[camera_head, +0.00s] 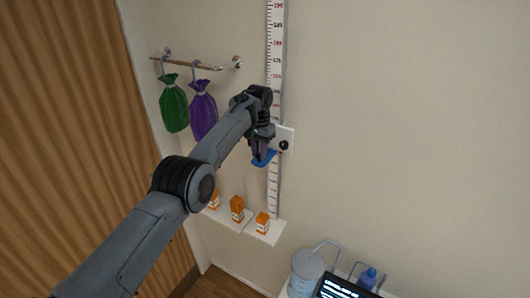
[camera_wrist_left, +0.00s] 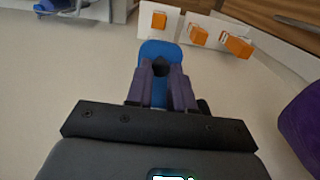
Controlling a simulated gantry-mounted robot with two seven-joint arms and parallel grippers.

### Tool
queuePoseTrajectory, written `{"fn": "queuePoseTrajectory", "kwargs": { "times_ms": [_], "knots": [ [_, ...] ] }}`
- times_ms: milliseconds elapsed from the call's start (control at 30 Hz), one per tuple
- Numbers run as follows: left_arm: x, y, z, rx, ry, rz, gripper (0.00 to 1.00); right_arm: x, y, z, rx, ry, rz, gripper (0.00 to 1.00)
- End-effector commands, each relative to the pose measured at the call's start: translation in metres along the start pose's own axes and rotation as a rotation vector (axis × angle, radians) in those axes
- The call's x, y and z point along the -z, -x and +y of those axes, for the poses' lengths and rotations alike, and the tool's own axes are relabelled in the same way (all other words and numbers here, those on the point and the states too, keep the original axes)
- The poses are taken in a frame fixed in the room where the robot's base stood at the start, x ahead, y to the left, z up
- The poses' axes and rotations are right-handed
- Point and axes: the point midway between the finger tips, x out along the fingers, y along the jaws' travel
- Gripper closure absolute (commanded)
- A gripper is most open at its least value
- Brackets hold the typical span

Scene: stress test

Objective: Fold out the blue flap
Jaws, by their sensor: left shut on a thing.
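The blue flap (camera_head: 264,158) sticks out from a white slider block (camera_head: 285,139) with a black knob, on a tall vertical measuring rule (camera_head: 276,60) on the wall. My left gripper (camera_head: 261,150) is at the flap, fingers pointing down. In the left wrist view the blue flap (camera_wrist_left: 160,48) shows beyond the purple-grey fingertips (camera_wrist_left: 162,72), which are closed on its near part. The gripped part of the flap is mostly hidden by the fingers. My right gripper is not in view.
Green (camera_head: 173,107) and purple (camera_head: 203,109) bags hang from a wall rail (camera_head: 195,63). Orange boxes (camera_head: 237,209) stand on low white shelves (camera_head: 265,232). A water jug (camera_head: 307,268), a blue bottle (camera_head: 367,278) and a dark screen (camera_head: 343,289) are at the bottom. The right wall is bare.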

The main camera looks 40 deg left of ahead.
Motion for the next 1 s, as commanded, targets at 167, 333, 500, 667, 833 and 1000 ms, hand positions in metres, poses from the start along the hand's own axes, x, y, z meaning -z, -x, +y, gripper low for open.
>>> {"fn": "queuePoseTrajectory", "kwargs": {
  "times_ms": [167,333,500,667,833,1000],
  "knots": [
    [-0.0002,0.0017,-0.0010,0.000,0.001,-0.001,1.00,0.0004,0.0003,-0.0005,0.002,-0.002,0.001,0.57],
    [-0.0002,0.0021,-0.0009,0.000,0.001,-0.001,1.00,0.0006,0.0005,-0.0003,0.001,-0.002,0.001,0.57],
    [-0.0002,0.0021,-0.0009,0.000,0.001,-0.001,0.59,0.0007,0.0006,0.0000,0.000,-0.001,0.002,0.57],
    [-0.0002,0.0016,-0.0009,0.000,0.001,-0.001,0.53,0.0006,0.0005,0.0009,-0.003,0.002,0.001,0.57],
    [-0.0003,0.0013,-0.0009,0.000,0.001,-0.001,0.53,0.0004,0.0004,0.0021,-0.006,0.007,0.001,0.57],
    [0.0000,0.0009,-0.0002,0.000,0.000,0.000,0.53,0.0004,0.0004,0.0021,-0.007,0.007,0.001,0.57]
  ]
}}
